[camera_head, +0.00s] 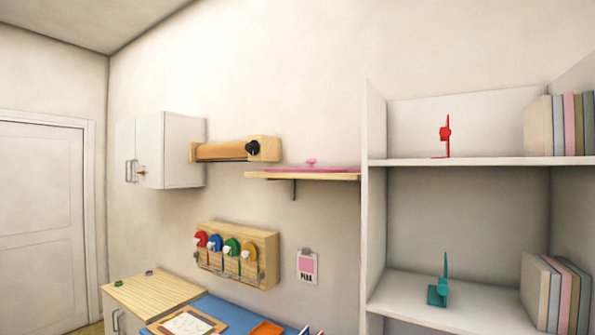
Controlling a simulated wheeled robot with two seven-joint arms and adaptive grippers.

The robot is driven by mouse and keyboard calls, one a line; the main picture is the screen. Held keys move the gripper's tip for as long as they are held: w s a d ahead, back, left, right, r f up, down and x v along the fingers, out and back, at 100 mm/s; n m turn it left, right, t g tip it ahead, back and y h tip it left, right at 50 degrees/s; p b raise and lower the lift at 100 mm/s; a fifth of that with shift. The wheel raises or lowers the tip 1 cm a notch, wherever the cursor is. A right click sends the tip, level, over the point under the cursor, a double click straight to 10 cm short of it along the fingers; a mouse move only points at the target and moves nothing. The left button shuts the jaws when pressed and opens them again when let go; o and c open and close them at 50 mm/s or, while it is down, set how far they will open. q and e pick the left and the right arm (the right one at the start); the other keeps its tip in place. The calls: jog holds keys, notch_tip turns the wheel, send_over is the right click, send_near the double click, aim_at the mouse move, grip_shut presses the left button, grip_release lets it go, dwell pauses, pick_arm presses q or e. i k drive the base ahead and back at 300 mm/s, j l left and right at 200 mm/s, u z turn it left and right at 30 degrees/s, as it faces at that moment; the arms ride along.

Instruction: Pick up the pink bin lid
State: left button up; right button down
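The pink bin lid (311,168) lies flat on a small wooden wall shelf (270,175), with a pink knob (311,161) standing up from its middle. It is seen nearly edge-on, so its top face hardly shows. Its right end reaches close to the side of the white shelf unit. Neither of my grippers is in the head view, and nothing touches the lid.
The white shelf unit (374,200) stands to the right, holding books, a red object (445,136) and a teal object (439,285). A wooden roll holder (265,148) and white cabinet (180,150) hang left. A blue-topped table (225,313) is below.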

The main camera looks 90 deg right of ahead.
aim_at(311, 161)
jog(key=i+l+z, duration=0.1)
jog(key=l+z, duration=0.2)
jog(key=z, duration=0.2)
jog(key=i+l+z, duration=0.15)
jog(key=z, duration=0.3)
jog(key=i+l+z, duration=0.15)
jog(key=l+z, duration=0.15)
jog(key=z, duration=0.2)
jog(key=i+l+z, duration=0.1)
jog(key=z, duration=0.4)
jog(key=i+z, duration=0.3)
jog(key=z, duration=0.15)
jog(key=i+z, duration=0.25)
jog(key=z, duration=0.25)
jog(key=i+j+z, duration=0.15)
jog(key=z, duration=0.35)
